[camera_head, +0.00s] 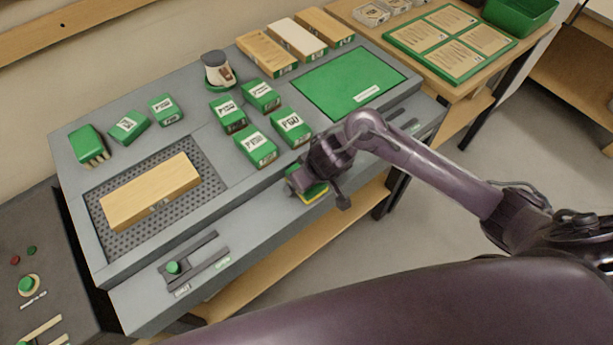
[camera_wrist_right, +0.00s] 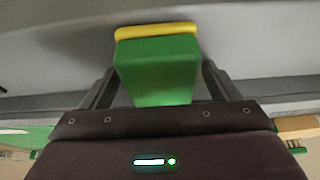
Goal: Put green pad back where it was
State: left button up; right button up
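The green pad (camera_wrist_right: 158,72) is a green block with a yellow layer along its far edge. In the wrist view it sits between the two fingers of my right gripper (camera_wrist_right: 158,75), which touch its sides. In the head view my right gripper (camera_head: 316,188) holds the pad (camera_head: 313,195) at the front edge of the grey bench, right of the slider; the arm hides part of it. Whether the pad touches the bench surface I cannot tell. My left gripper is not in view.
A slider (camera_head: 190,262) lies front left. A green tray (camera_head: 520,12) stands on the side table.

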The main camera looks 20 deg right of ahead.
jog(key=shift+r, duration=0.35)
jog(key=p+v, duration=0.6)
jog(key=v, duration=0.5)
jog(key=shift+w, duration=0.15)
jog(key=shift+s+r, duration=0.3)
jog(key=shift+r, duration=0.05)
